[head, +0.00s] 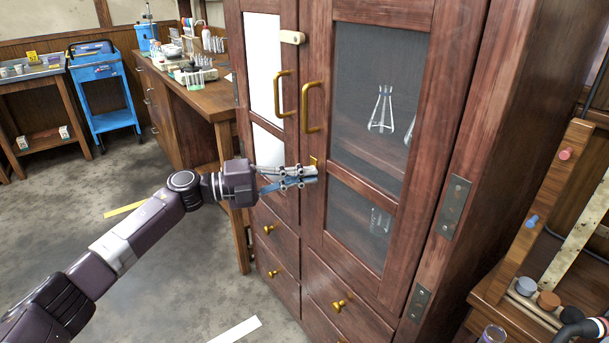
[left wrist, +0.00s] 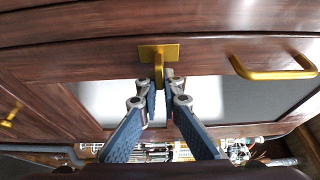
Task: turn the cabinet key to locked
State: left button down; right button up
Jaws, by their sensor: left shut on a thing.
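The tall red-brown wooden cabinet (head: 495,120) stands in the middle of the head view with its glazed doors shut. A small brass lock plate (head: 313,160) sits by the door seam, below the brass handles. It also shows in the left wrist view (left wrist: 158,53), with the brass key (left wrist: 159,74) standing out from it. My left gripper (head: 316,173) reaches in from the left, its fingers at the lock. In the left wrist view its blue-padded fingers (left wrist: 165,90) are shut on the key, which they mostly hide. My right gripper is out of view.
Two brass pull handles (head: 311,108) stick out above the lock, and a pale latch (head: 292,37) sits higher. Brass-knobbed drawers (head: 338,306) lie below. A wooden bench (head: 212,98) with glassware stands left of the cabinet. The floor at the left is mostly open.

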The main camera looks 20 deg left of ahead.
pick_arm(q)
jog(key=c, duration=2.1)
grip_release()
jog(key=v, duration=1.2)
jog(key=shift+w+f, duration=0.1)
